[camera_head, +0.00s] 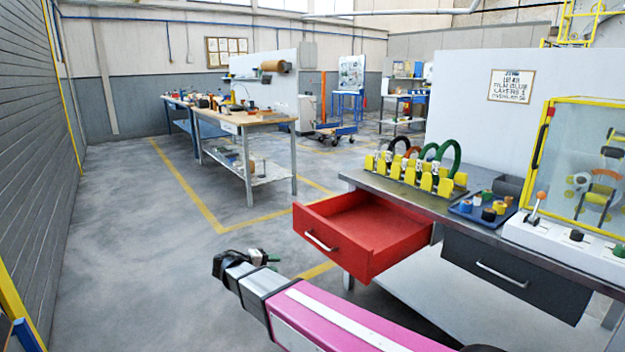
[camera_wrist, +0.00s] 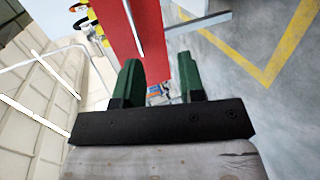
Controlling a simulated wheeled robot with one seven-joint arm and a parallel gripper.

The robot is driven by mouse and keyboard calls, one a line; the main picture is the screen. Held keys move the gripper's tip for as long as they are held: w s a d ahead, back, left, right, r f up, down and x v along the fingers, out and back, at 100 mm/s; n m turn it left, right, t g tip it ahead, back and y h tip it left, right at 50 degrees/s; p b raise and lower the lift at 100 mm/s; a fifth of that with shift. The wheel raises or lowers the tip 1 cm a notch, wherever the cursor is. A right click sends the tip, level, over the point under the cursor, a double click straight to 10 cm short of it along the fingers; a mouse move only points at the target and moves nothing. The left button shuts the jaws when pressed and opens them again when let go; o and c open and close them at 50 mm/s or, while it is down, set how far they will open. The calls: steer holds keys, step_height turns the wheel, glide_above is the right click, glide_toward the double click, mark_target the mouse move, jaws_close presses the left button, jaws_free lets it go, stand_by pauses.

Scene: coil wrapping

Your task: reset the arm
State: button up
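My gripper (camera_wrist: 160,85) shows in the wrist view with its two green fingers apart and nothing between them. In the head view my gripper (camera_head: 262,257) is at the end of my pink arm, left of the red drawer, over open floor. The red drawer (camera_head: 370,232) is pulled out from the workbench and looks empty in the head view. Its red front (camera_wrist: 130,40) also shows beyond the fingers in the wrist view. My gripper does not appear to touch the drawer.
The workbench (camera_head: 385,188) carries a yellow rack (camera_head: 415,176) with green and black coils, a blue tray (camera_head: 478,214) of rolls and a yellow-framed machine (camera_head: 580,160). A dark drawer (camera_head: 505,272) is shut. The floor to the left is clear. Another table (camera_head: 250,120) stands farther back.

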steer(key=s+d+f+m+g+y, duration=0.2)
steer(key=s+d+f+y, duration=0.1)
steer(key=d, duration=0.8)
steer(key=s+d+f+m+g+y, duration=0.2)
steer(key=d+y, duration=0.3)
steer(key=d, duration=0.6)
steer(key=s+d+f+m+g+y, duration=0.2)
steer(key=s+d+f+g+y, duration=0.1)
steer(key=d, duration=0.7)
steer(key=shift+s+d+f+m+g+y, duration=0.3)
steer(key=shift+s+d+f+m+y, duration=0.15)
steer(key=shift+s+f, duration=0.55)
